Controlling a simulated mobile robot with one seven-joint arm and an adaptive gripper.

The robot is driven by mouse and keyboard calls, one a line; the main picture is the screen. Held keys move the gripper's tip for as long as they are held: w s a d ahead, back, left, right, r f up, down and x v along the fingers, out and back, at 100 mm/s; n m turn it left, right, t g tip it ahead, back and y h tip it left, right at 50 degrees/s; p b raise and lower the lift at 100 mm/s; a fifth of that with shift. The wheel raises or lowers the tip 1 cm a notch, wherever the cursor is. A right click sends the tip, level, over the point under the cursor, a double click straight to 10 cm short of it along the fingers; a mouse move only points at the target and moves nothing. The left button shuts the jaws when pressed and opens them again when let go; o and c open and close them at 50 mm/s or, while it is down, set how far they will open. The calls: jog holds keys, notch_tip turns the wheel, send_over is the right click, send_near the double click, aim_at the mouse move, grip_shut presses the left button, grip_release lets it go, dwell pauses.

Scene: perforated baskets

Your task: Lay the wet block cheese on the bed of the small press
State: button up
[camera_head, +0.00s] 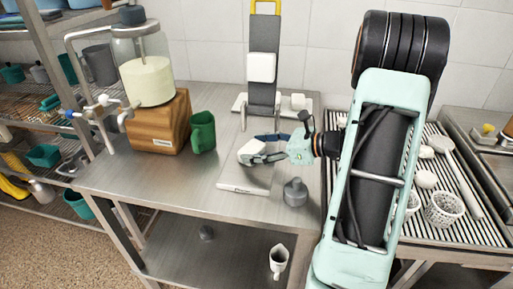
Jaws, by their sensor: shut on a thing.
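My gripper (265,146) reaches in from the right above the steel table. It is shut on a white block (250,149), which looks like the block cheese. The block is held above or close to a flat, light plate (238,187) with small print on its front edge; I cannot tell whether they touch. Behind the gripper stands a tall grey upright (263,37) with a yellow handle, a white block-like part on its front and a pale base. It looks like the small press. Its lower part is partly hidden by my gripper.
A grey weight-like object (295,192) stands near the plate. At right, a slatted rack (415,229) holds a white perforated basket (444,209) and white pieces.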

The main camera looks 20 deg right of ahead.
jog(key=o, duration=1.3)
jog(key=shift+r, duration=0.15)
jog(key=p+v, duration=0.1)
jog(key=v, duration=1.1)
